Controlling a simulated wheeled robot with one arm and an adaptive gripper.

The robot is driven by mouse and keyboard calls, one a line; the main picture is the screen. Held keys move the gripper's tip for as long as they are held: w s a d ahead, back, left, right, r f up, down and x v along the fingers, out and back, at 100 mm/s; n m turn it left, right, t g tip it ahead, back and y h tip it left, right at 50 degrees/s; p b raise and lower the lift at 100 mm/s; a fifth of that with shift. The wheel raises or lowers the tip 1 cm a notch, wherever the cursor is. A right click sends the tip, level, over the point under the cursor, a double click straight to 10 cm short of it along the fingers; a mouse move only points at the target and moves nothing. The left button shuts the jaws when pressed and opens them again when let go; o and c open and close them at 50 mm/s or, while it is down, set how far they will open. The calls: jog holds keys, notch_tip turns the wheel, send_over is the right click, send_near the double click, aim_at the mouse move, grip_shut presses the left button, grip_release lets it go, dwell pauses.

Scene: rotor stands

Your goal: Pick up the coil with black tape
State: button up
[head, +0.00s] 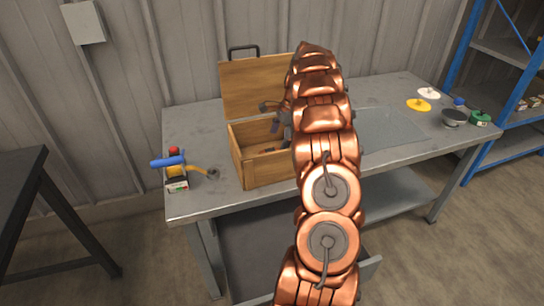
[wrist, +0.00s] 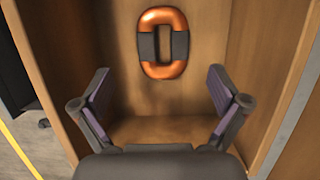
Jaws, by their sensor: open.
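The coil (wrist: 145,46) is an orange-copper elongated ring with black tape around the middle of both long sides. In the wrist view it is inside the wooden box (wrist: 215,40), near the top middle. My gripper (wrist: 159,74) is open and empty, its two dark fingers with purple pads spread to either side, below the coil in the picture and apart from it. In the head view the open-lidded box (head: 268,173) stands on the workbench, and my copper arm hides its right part.
The grey workbench (head: 205,130) holds a device with a blue handle (head: 168,161) at left. Yellow (head: 418,105), white (head: 428,93), grey (head: 454,118) and green (head: 480,118) parts lie at right. A blue-framed shelf stands far right. The box walls surround the gripper's space.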

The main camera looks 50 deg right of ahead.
jog(key=shift+w+p+x, duration=0.1)
jog(key=shift+p+x, duration=0.25)
jog(key=shift+x, duration=1.15)
jog(key=shift+w+p+x, duration=0.15)
jog(key=shift+p+x, duration=0.15)
jog(key=shift+x, duration=1.15)
jog(key=c, duration=1.6)
jog(key=shift+o, duration=0.2)
jog(key=shift+r, duration=0.15)
